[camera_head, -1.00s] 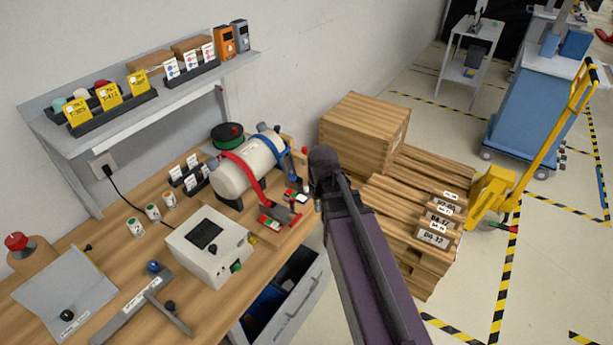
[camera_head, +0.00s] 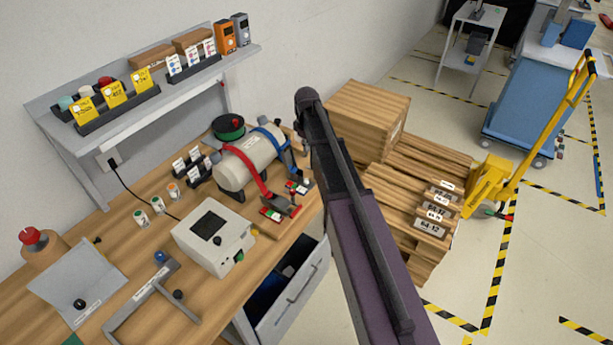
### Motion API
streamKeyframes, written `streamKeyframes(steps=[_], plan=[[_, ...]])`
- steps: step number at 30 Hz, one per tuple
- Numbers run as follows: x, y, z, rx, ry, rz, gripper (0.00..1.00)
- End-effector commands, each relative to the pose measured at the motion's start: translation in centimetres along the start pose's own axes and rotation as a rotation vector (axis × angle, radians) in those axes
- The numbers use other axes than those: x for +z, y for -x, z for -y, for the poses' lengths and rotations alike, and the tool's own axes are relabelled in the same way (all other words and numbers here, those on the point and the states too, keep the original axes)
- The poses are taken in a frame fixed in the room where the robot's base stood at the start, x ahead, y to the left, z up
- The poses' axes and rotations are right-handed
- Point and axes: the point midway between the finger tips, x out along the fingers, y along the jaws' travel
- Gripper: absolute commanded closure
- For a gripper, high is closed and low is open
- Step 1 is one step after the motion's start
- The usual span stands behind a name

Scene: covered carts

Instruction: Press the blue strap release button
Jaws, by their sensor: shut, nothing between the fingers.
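A cream tank (camera_head: 237,170) lies on the workbench with a red strap (camera_head: 258,176) and a blue strap (camera_head: 284,147) over it. The blue strap runs down its right side to a small buckle block (camera_head: 299,187) with red and pale parts near the bench's right edge. The red strap ends at a similar block (camera_head: 275,213) to the left and nearer. The release button is too small to tell apart clearly. My dark arm rises just right of the blue strap. My gripper cannot be made out; the arm's upper end covers the area behind it.
A grey-white control box (camera_head: 213,240) stands in front of the tank. A shelf (camera_head: 160,95) with card holders hangs above the bench. An open drawer (camera_head: 295,295) sticks out below. Wooden crates (camera_head: 425,190) stand to the right, beside a yellow pallet jack (camera_head: 490,185).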

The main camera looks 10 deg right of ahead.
Motion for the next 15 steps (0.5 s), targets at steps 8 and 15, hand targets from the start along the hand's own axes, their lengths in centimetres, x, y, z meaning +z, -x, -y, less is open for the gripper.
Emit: streamKeyframes(steps=[8,15], plan=[[0.03,0.0,0.03,0.0,-0.001,0.0,1.0],[0.03,-0.44,0.03,0.0,-0.001,0.0,1.0]])
